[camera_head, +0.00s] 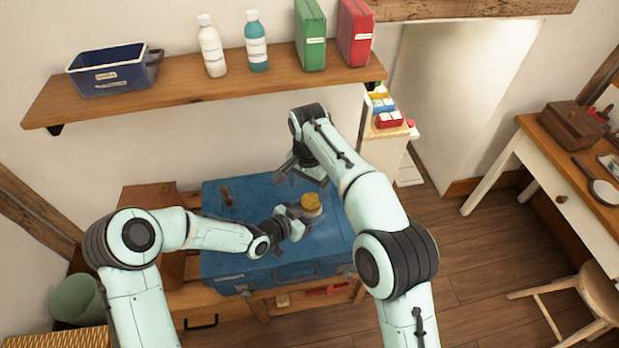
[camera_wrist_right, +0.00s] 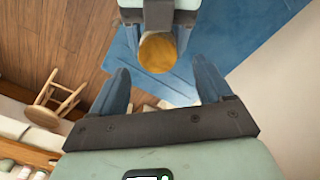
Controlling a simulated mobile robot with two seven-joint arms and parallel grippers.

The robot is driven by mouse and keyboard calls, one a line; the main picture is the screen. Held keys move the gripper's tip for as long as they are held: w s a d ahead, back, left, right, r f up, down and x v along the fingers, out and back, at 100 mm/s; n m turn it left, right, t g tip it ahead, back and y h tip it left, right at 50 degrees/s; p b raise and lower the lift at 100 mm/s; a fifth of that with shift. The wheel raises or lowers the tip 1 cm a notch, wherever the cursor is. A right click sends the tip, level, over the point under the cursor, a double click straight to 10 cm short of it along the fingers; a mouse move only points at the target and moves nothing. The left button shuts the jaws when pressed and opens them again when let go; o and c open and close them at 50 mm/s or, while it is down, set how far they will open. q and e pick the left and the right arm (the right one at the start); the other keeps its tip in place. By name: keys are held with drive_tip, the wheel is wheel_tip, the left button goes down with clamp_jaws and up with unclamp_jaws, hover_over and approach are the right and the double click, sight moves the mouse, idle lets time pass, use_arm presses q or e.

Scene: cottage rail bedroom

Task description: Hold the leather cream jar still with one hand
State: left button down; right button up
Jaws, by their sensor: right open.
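The leather cream jar (camera_head: 311,202), with a golden-yellow lid, is upright over the blue chest lid. My left gripper (camera_head: 303,213) has its fingers on both sides of the jar and looks closed on it; the jar's lower body is hidden. My right gripper (camera_head: 302,178) is open and empty, above and behind the jar. In the right wrist view the jar's round lid (camera_wrist_right: 158,52) shows beyond and between my right fingers, with my left gripper (camera_wrist_right: 158,22) around it from the top.
The blue chest (camera_head: 228,262) rests on a wooden bench. A wall shelf (camera_head: 170,97) above holds a blue bin, two bottles and two boxes. A white desk (camera_head: 555,165) and a stool (camera_head: 590,300) stand at the right. Floor between is clear.

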sight(309, 201)
drive_tip(key=shift+f, duration=2.5)
drive_tip(key=c, duration=1.1)
drive_tip(key=shift+o, duration=0.2)
drive_tip(key=n, duration=0.3)
drive_tip(key=shift+r, duration=0.1)
drive_tip(key=shift+a, duration=0.1)
drive_tip(key=o, duration=1.2)
drive_tip(key=shift+c, duration=0.2)
